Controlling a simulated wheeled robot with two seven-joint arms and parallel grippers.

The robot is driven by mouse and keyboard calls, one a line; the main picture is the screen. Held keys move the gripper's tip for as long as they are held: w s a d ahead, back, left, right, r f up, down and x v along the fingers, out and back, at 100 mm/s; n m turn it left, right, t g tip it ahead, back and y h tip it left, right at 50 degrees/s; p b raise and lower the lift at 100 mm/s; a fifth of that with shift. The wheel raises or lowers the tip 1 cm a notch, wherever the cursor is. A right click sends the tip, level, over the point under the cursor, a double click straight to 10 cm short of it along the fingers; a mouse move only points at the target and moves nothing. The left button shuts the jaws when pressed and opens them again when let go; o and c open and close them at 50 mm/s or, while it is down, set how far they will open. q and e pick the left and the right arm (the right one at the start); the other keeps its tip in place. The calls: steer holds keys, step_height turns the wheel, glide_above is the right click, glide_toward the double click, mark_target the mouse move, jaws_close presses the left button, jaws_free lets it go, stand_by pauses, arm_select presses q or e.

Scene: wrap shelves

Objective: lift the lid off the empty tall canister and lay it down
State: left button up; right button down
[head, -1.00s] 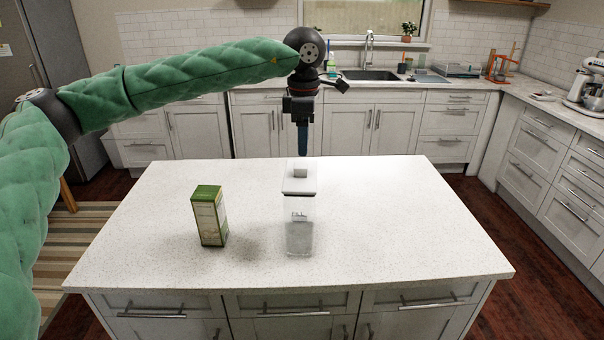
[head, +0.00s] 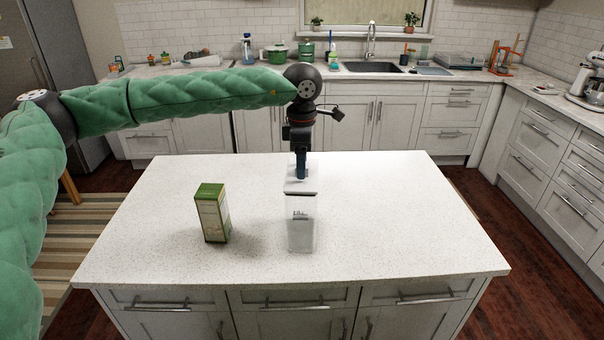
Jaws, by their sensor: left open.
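The tall clear canister (head: 301,228) stands upright on the island and looks empty. Its white lid (head: 302,187) sits on top. My left gripper (head: 301,175) points straight down over the lid, with its blue fingers at the lid's raised knob. The fingers hide most of the knob, and I cannot see whether they touch it. The left gripper is open. My right gripper is not in view.
A green and white box (head: 212,213) stands on the island (head: 400,220) to the left of the canister. The island top is clear to the right of the canister. A counter with a sink (head: 372,67) runs along the back wall.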

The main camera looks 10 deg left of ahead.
arm_select(q)
steer(key=shift+f, duration=0.15)
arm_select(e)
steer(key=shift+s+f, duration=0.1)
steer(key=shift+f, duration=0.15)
arm_select(q)
steer(key=shift+c, duration=0.5)
steer(key=c, duration=1)
